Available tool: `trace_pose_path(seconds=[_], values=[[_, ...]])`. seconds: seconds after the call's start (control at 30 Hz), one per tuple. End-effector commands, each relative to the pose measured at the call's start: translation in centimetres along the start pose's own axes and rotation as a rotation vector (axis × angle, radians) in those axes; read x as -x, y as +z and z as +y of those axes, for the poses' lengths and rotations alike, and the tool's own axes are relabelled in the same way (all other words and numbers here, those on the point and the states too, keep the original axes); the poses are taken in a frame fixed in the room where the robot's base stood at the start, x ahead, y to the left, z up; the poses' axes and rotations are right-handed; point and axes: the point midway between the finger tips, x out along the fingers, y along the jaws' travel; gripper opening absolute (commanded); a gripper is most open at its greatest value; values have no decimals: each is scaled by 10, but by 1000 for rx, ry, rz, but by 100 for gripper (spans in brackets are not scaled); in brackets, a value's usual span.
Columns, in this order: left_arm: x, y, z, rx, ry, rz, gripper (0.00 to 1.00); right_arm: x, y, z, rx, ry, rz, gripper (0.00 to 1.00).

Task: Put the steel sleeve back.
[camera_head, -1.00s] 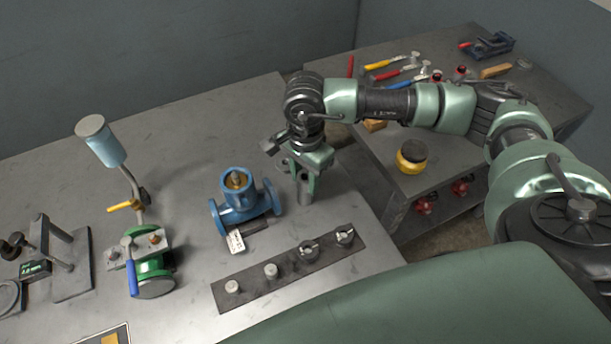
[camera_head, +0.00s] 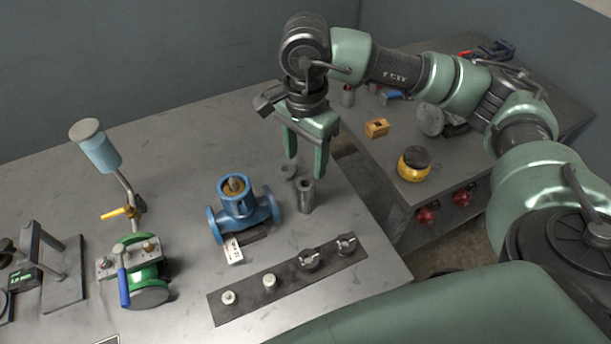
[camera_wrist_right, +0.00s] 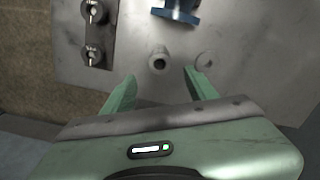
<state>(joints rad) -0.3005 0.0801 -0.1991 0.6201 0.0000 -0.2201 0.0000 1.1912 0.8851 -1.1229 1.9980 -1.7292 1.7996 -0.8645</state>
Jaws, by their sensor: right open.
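The steel sleeve (camera_head: 305,198) is a grey hollow cylinder standing upright on the bench, right of the blue valve (camera_head: 240,206). In the right wrist view the sleeve (camera_wrist_right: 158,61) shows its open top, just beyond and between the fingers. A low round grey piece (camera_head: 288,171) lies close behind it, and it also shows in the wrist view (camera_wrist_right: 206,59). My right gripper (camera_head: 306,168) is open and empty, pointing down above the sleeve; it also shows in the wrist view (camera_wrist_right: 160,78). My left gripper is not in view.
A dark strip (camera_head: 290,283) with several knobs and pegs lies in front of the valve. A green valve (camera_head: 146,272) and a clamp stand (camera_head: 62,272) are to the left. A lower bench at right holds a yellow-black jar (camera_head: 413,164). The bench behind the blue valve is clear.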

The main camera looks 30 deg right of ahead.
Motion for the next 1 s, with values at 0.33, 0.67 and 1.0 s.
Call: trace_pose_path(seconds=[0.33,0.67,1.0], values=[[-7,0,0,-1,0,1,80,27,0,0,0,1,0,58],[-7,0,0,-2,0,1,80,27,0,0,0,1,0,58],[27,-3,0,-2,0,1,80,61,0,0,0,0,0,58]])
